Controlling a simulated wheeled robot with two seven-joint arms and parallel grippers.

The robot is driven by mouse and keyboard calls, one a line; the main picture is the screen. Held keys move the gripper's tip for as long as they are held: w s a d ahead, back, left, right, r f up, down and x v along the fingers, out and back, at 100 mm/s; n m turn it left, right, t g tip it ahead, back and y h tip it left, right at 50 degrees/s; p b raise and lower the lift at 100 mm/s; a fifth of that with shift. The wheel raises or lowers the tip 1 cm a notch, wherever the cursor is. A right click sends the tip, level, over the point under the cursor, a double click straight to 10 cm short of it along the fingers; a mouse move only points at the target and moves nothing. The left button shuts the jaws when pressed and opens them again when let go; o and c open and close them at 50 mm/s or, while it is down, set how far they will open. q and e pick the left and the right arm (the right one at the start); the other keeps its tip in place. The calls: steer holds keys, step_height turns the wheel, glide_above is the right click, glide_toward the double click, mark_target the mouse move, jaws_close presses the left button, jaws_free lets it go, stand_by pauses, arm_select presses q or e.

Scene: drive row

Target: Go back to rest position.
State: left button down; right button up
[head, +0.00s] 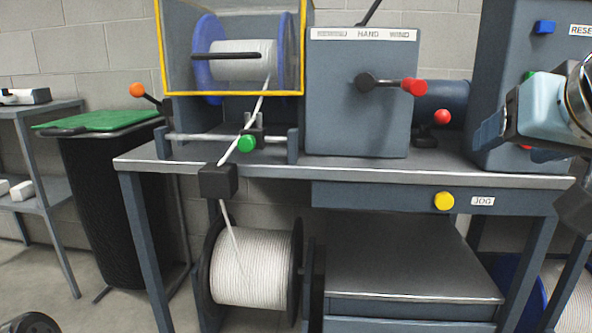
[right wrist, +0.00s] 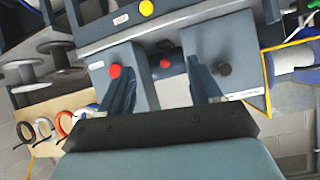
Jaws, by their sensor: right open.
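My right gripper (head: 503,138) is at the right edge of the head view, in front of the grey cabinet with the blue button. Its two dark blue fingers are apart with nothing between them. In the right wrist view the open fingers (right wrist: 163,78) point toward the winding machine, with empty space between them. I cannot tell from the picture how far they are from the cabinet. My left gripper is not in view.
A steel workbench (head: 470,177) bears the hand-wind box (head: 345,110) with its red-knobbed crank (head: 413,87), and a yellow-framed guard (head: 163,60) around a blue reel. A white rope spool (head: 255,268) hangs below. A green-lidded bin (head: 100,122) stands left.

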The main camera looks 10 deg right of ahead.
steer(key=w+a+f+n+g+y+p, duration=0.1)
steer(key=w+a+f+n+y, duration=0.1)
steer(key=w+f, duration=0.6)
steer(key=w+a+f+n+g+y+p, duration=0.1)
steer(key=w+f+y+p, duration=0.1)
steer(key=w+f, duration=0.6)
steer(key=w+a+f+g+y+p, duration=0.1)
steer(key=w+a+f, duration=0.15)
steer(key=f, duration=0.35)
steer(key=w+a+f+n+g+y+p, duration=0.1)
steer(key=w+a+f, duration=0.15)
steer(key=f, duration=0.35)
steer(key=w+a+f+g+p, duration=0.1)
steer(key=w+a+f, duration=0.15)
steer(key=f, duration=0.35)
steer(key=s+a+f+g+y+p, duration=0.1)
steer(key=s+a+f, duration=0.2)
steer(key=f, duration=0.7)
steer(key=s+a+f+g+y+p, duration=0.1)
steer(key=s+a+f+p, duration=0.15)
steer(key=f, duration=0.65)
steer(key=s+a+f+g, duration=0.1)
steer(key=s+a+f, duration=0.1)
steer(key=s+f, duration=0.4)
steer(key=s+a+f+g+p, duration=0.1)
steer(key=s+a+f+g, duration=0.1)
steer(key=s+f, duration=0.4)
steer(key=s, duration=0.5)
steer(key=shift+f, duration=0.2)
